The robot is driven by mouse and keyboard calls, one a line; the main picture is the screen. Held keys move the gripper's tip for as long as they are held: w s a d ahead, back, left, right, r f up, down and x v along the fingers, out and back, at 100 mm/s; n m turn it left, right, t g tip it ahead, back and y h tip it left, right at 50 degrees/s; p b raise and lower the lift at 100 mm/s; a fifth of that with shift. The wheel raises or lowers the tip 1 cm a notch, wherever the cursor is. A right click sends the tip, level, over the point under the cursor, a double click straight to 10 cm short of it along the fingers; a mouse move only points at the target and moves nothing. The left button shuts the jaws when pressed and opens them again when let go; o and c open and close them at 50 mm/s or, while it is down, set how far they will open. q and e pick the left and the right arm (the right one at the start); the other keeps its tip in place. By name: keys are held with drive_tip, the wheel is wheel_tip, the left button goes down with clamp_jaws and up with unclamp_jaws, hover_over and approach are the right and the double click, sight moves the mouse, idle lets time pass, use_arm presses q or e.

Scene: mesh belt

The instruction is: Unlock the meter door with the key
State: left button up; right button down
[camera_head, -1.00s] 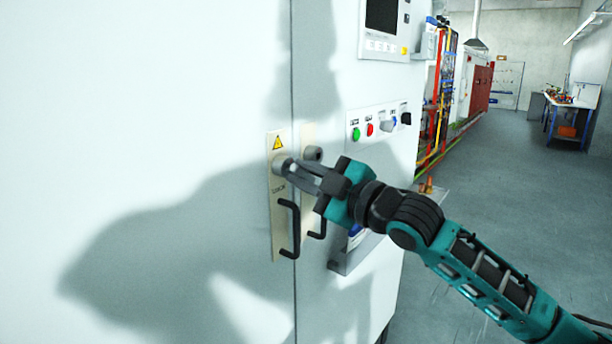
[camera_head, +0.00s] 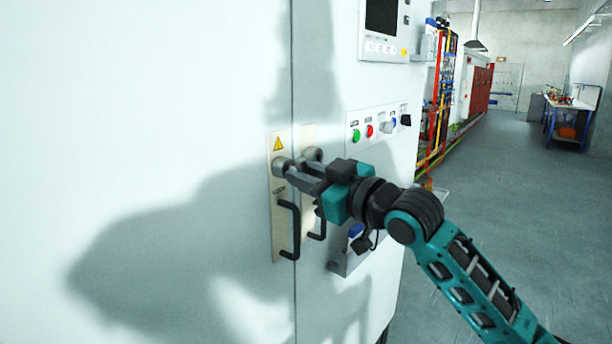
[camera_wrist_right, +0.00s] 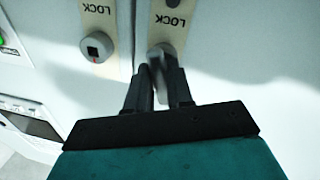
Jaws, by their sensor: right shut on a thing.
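The left white door (camera_head: 190,90) has a beige plate with a yellow warning triangle, a round grey lock (camera_head: 281,167) and a black handle (camera_head: 290,228). My right gripper (camera_head: 293,174) is at this lock, shut on the key. In the right wrist view, the grey key (camera_wrist_right: 158,74) shows between the two dark fingers, its far end at the lock marked LOCK (camera_wrist_right: 160,50). How deep it sits is hidden. The right door's lock (camera_head: 313,154) is beside it; the right wrist view shows its square opening (camera_wrist_right: 97,46). My left gripper is not in view.
The right door's handle (camera_head: 319,222) is close under my gripper. A button panel (camera_head: 378,124) and a screen (camera_head: 382,18) are on the cabinet to the right. A workbench (camera_head: 570,117) stands far back right. The floor on the right is clear.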

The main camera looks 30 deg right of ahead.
drive_tip(key=shift+w+d+f, duration=0.1)
drive_tip(key=shift+f, duration=0.25)
drive_tip(key=m, duration=0.3)
drive_tip(key=shift+m+g, duration=0.4)
drive_tip(key=shift+w+f, duration=0.1)
drive_tip(key=c, duration=1.2)
unclamp_jaws()
drive_tip(key=shift+w, duration=0.15)
drive_tip(key=shift+c, duration=0.2)
drive_tip(key=o, duration=0.3)
drive_tip(key=shift+r, duration=0.2)
drive_tip(key=b+v, duration=0.2)
drive_tip(key=v, duration=1.1)
drive_tip(key=shift+f+b, duration=0.1)
drive_tip(key=shift+b, duration=0.2)
